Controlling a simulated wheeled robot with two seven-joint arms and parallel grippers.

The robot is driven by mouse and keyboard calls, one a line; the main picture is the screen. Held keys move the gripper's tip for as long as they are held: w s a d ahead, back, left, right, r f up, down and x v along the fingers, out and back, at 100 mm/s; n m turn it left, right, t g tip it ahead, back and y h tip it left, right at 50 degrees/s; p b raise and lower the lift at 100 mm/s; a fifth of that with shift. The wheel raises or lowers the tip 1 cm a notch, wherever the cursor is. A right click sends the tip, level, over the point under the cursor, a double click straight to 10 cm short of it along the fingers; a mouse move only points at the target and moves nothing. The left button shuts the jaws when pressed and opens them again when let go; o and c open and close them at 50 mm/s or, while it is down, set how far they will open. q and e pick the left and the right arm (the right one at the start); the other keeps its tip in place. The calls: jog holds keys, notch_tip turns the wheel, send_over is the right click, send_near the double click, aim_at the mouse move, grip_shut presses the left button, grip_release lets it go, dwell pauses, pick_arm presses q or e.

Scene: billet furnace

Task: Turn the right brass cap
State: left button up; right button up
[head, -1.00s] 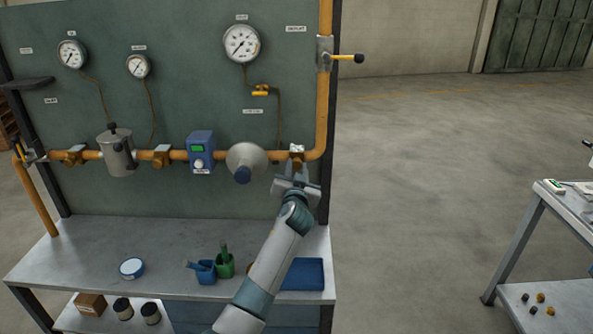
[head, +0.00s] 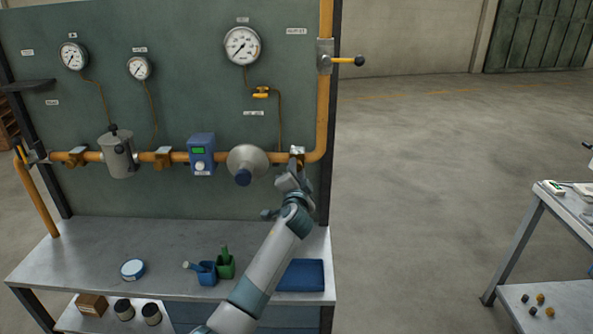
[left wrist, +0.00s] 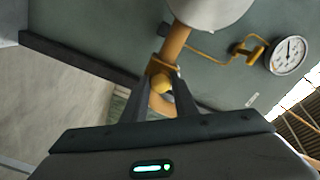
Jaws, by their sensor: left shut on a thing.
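The right brass cap (left wrist: 161,83) is a small rounded brass piece on the pipe fitting, seen between my fingertips in the left wrist view. In the head view, its fitting (head: 297,155) sits on the orange pipe just right of the grey cone-shaped part and is partly hidden by my gripper. My left gripper (head: 296,165) reaches up to it from below, with its body tilted. In the left wrist view my left gripper (left wrist: 160,88) has one finger on each side of the cap and is shut on it. My right gripper is not in view.
A blue box with a green display (head: 201,143) is further left. The bench (head: 75,255) below carries a blue tray (head: 301,275) and blue and green containers. Open floor lies right.

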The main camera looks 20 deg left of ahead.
pick_arm(q)
jog(key=shift+f, duration=0.1)
jog(key=o, duration=1.1)
jog(key=shift+c, duration=0.2)
jog(key=shift+s+d, duration=0.1)
jog(key=shift+s, duration=0.05)
jog(key=b+v, duration=0.4)
jog(key=v, duration=1.3)
